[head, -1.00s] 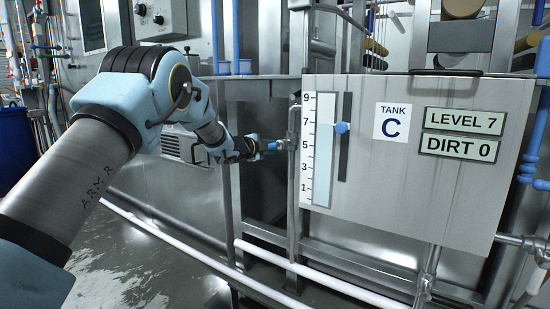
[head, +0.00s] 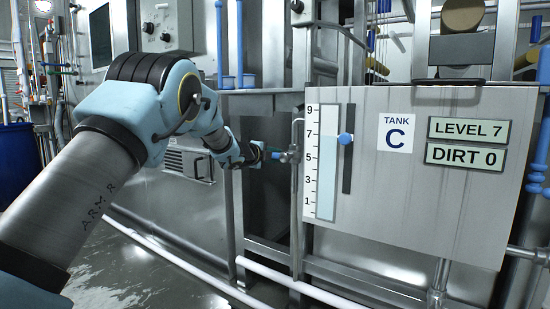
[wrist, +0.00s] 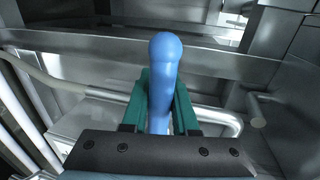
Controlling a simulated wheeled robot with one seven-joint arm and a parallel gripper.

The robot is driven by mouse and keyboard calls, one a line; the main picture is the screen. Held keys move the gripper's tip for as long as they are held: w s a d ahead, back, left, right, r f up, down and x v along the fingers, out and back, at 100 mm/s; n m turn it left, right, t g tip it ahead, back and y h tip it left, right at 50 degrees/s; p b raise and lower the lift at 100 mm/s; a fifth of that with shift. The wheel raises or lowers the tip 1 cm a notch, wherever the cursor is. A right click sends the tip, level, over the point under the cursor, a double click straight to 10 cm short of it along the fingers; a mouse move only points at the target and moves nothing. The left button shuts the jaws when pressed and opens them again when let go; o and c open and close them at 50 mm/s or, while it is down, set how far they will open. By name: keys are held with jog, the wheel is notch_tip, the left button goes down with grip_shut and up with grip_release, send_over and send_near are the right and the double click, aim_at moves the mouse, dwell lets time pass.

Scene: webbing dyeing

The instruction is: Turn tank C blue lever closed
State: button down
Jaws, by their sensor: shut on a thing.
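The blue lever (wrist: 163,80) stands between the two green fingers of my gripper (wrist: 160,100) in the wrist view. The fingers are shut on it, one on each side, and its rounded tip reaches beyond them. In the head view my gripper (head: 268,154) is at the valve (head: 289,156) on a vertical pipe at the left edge of the tank C panel (head: 400,200). There the lever is mostly hidden by the fingers. The panel carries a white "TANK C" label (head: 395,133).
A level gauge (head: 325,160) with a blue slider (head: 345,139) is right of the valve. Signs read LEVEL 7 (head: 466,130) and DIRT 0 (head: 463,156). White pipes (head: 180,265) run low along the floor. A blue barrel (head: 17,160) stands far left.

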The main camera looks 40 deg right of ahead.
jog(key=c, duration=0.7)
grip_release()
jog(key=shift+a, duration=0.1)
jog(key=v, duration=1)
jog(key=shift+s+a+r, duration=0.1)
jog(key=shift+a, duration=0.2)
